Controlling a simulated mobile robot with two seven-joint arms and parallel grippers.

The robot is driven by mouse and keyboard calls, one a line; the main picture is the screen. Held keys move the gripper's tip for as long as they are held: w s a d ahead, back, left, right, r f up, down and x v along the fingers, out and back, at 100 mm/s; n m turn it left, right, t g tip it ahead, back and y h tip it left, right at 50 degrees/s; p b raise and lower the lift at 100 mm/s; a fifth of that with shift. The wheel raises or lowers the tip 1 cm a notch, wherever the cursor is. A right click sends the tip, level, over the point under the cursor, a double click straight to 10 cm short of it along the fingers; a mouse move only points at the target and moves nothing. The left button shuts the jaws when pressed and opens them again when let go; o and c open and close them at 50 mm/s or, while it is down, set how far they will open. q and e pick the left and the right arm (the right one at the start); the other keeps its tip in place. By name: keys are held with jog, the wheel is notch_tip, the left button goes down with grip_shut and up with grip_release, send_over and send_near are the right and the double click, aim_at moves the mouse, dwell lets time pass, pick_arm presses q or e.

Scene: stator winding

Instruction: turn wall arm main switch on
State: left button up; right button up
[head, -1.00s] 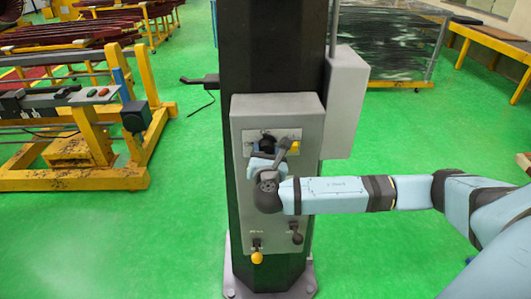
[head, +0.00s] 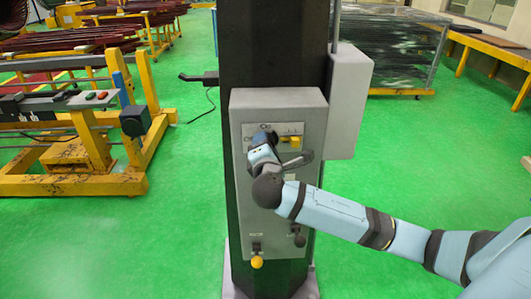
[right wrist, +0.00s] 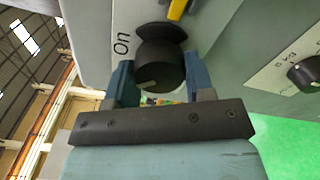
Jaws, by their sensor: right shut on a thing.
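The main switch is a black round knob (right wrist: 158,68) on the grey control box (head: 240,215), which is mounted on the dark column. In the right wrist view it sits between the blue fingers of my right gripper (right wrist: 160,82), which is shut on it. A printed "On" label is beside the knob, and a pale mark shows on the knob's face. In the head view my right gripper (head: 264,138) is at the upper part of the box and hides most of the knob. My left gripper is not in view.
A yellow knob (head: 257,262) and a black knob (head: 299,240) are low on the box. A grey side box (head: 350,100) is on the column's right. Open green floor surrounds the column.

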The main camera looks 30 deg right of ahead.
jog(key=m+b, duration=0.2)
jog(key=m, duration=0.1)
jog(key=shift+f+m, duration=0.15)
jog(key=shift+m, duration=0.25)
jog(key=shift+r+m+b, duration=0.2)
jog(key=shift+m+b, duration=0.85)
jog(key=shift+m, duration=0.95)
jog(key=o, duration=0.9)
jog(key=shift+r, duration=0.1)
